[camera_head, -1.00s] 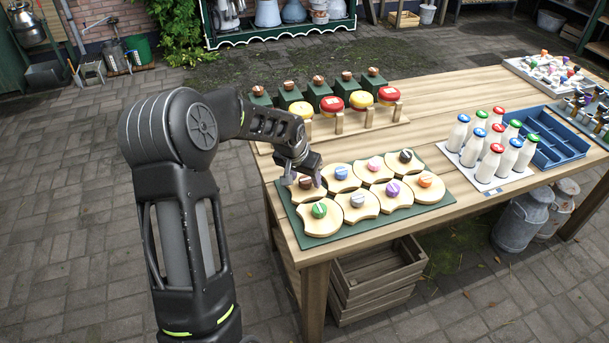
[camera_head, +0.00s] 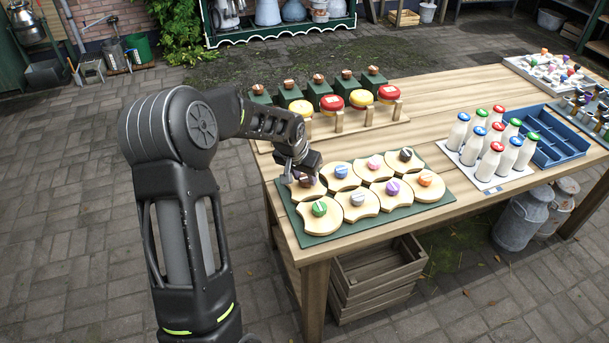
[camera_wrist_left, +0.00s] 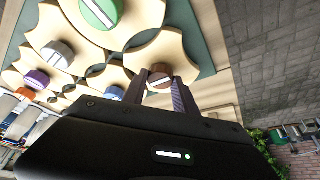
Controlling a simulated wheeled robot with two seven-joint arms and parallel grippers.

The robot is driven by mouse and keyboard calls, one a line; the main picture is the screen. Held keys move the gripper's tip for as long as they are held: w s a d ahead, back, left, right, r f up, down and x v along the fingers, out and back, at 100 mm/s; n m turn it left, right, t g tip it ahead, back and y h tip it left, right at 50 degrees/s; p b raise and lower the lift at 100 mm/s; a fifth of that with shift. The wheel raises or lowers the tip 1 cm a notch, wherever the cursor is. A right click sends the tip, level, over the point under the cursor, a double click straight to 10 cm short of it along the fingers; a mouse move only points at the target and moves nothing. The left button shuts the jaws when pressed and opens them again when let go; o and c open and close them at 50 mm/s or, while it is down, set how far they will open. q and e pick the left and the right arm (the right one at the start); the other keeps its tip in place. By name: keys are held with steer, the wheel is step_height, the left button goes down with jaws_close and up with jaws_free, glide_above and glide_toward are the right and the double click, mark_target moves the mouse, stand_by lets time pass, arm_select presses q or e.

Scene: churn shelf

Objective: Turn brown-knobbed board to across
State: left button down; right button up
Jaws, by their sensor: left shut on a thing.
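The brown-knobbed board (camera_head: 301,193) lies at the back left of a green mat (camera_head: 310,240), in two rows of pale scalloped boards with coloured knobs. My left gripper (camera_head: 304,181) is down over this board, shut on its brown knob. In the left wrist view the brown knob (camera_wrist_left: 160,76), with a pale stripe on top, sits between the two fingers; the board (camera_wrist_left: 143,55) shows beyond it. The fingers partly hide the knob in the head view. A darker brown knob (camera_head: 405,155) tops the back-right board. My right gripper is not in view.
The green-knobbed board (camera_head: 320,226) is close in front and the blue-knobbed board (camera_head: 341,186) close to the right. Behind stands a wooden rack (camera_head: 350,132) with red and yellow rounds. Milk bottles (camera_head: 490,158) and a blue crate (camera_head: 563,151) stand farther right.

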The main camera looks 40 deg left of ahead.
arm_select(q)
steer(key=shift+f+n+b, duration=0.15)
steer(key=shift+n+b, duration=0.35)
steer(key=shift+b, duration=0.5)
steer(key=n+y+b, duration=0.1)
steer(key=n+b, duration=0.1)
steer(key=b, duration=0.2)
steer(key=n+g+y+b, duration=0.1)
steer(key=n+b, duration=0.2)
steer(key=shift+w+d+f+b, duration=0.1)
steer(key=shift+w+d+b, duration=0.1)
steer(key=shift+b, duration=0.15)
steer(key=n+g+y+b, duration=0.1)
steer(key=n, duration=0.2)
steer(key=shift+b, duration=0.4)
steer(key=n+g, duration=0.1)
steer(key=n, duration=0.1)
steer(key=shift+r+n+b, duration=0.2)
steer(key=shift+n+b, duration=0.15)
steer(key=shift+n, duration=0.05)
steer(key=n+g, duration=0.1)
steer(key=n, duration=0.1)
steer(key=shift+r+n+y, duration=0.1)
steer(key=shift+n+y, duration=0.2)
steer(key=shift+y, duration=0.1)
steer(key=n+g+p, duration=0.1)
steer(key=n, duration=0.2)
steer(key=shift+w+n, duration=0.15)
steer(key=shift+n, duration=0.15)
